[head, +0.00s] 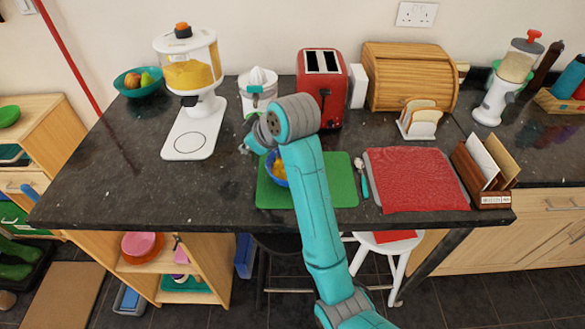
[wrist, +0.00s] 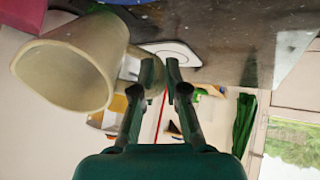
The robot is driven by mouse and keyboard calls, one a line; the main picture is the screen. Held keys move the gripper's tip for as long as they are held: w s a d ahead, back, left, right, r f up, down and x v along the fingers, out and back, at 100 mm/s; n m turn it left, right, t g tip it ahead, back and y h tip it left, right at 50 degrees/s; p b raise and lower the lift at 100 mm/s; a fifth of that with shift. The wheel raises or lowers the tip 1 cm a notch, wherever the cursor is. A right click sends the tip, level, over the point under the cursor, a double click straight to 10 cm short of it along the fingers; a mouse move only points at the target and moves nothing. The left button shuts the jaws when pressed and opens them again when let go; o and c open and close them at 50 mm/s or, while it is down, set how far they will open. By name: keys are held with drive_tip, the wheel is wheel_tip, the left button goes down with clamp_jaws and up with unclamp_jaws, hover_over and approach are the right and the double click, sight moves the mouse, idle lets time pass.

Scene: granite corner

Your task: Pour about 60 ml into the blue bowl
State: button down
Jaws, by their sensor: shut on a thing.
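The blue bowl (head: 269,171) sits on the green mat (head: 335,185), partly hidden by my arm, with something yellow-orange in it. My gripper (wrist: 162,72) is shut on the handle side of a cream cup (wrist: 72,62), which fills the left of the wrist view. The cup's wide mouth faces the camera at a slant and I see bare inner wall; any liquid deeper inside cannot be made out. In the head view my gripper (head: 247,147) is just left of and above the bowl, mostly behind my wrist, and the cup is hidden there.
A dispenser with yellow contents (head: 190,75) stands to the left, a white juicer (head: 258,86) and red toaster (head: 322,85) behind. The counter's left front is clear.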

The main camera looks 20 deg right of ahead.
drive_tip(key=shift+w+a+f+g, duration=0.1)
drive_tip(key=shift+w+g, duration=0.1)
drive_tip(key=shift+g, duration=0.2)
drive_tip(key=shift+w+a+f+g+h, duration=0.15)
drive_tip(key=shift+w+g+h, duration=0.15)
drive_tip(key=shift+g+h, duration=0.15)
idle(0.4)
